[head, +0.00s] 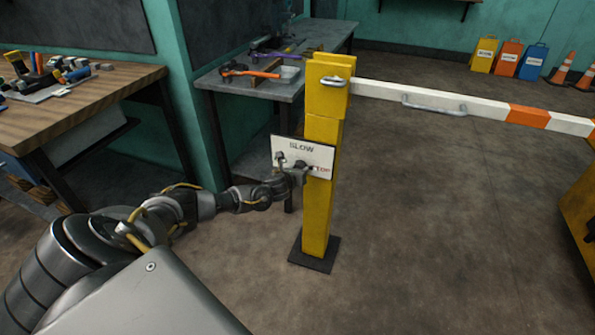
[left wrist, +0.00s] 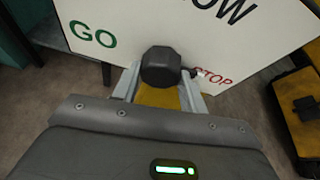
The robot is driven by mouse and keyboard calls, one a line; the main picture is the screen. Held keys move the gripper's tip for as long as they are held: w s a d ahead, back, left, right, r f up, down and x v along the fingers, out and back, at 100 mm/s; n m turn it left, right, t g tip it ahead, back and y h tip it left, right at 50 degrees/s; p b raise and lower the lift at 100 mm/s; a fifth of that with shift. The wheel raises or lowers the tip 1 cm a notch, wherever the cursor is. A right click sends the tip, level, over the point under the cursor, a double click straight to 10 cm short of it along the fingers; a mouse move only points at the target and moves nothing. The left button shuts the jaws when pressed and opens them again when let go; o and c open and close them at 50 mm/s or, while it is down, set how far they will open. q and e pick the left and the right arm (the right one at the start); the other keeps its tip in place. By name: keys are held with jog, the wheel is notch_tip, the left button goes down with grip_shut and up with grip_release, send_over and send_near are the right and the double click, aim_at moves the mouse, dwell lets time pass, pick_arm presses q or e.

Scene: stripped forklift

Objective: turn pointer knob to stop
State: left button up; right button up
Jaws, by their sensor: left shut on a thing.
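A white sign plate (head: 312,153) with a dark edge is fixed to the yellow post (head: 322,215). It reads SLOW at the top and STOP in red at the right; the left wrist view also shows a green GO at the left. The dark pointer knob (left wrist: 161,65) sits on the plate between these words. A small tip beside the knob lies close to STOP. My left gripper (left wrist: 160,84) is shut on the knob, one finger on each side. In the head view the gripper (head: 291,168) covers part of the plate. My right gripper is not in view.
A white and orange barrier arm (head: 440,100) runs right from the post top. A grey bench (head: 268,82) with tools stands behind the post, and a wooden workbench (head: 95,95) is at the left. The floor right of the post is open. Traffic cones (head: 562,70) stand far back.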

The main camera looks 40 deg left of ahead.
pick_arm(q)
jog(key=o, duration=1)
jog(key=shift+c, duration=0.2)
jog(key=shift+s, duration=0.1)
jog(key=p+v, duration=0.1)
jog(key=v, duration=0.9)
jog(key=shift+s+r, duration=0.15)
jog(key=shift+s, duration=0.15)
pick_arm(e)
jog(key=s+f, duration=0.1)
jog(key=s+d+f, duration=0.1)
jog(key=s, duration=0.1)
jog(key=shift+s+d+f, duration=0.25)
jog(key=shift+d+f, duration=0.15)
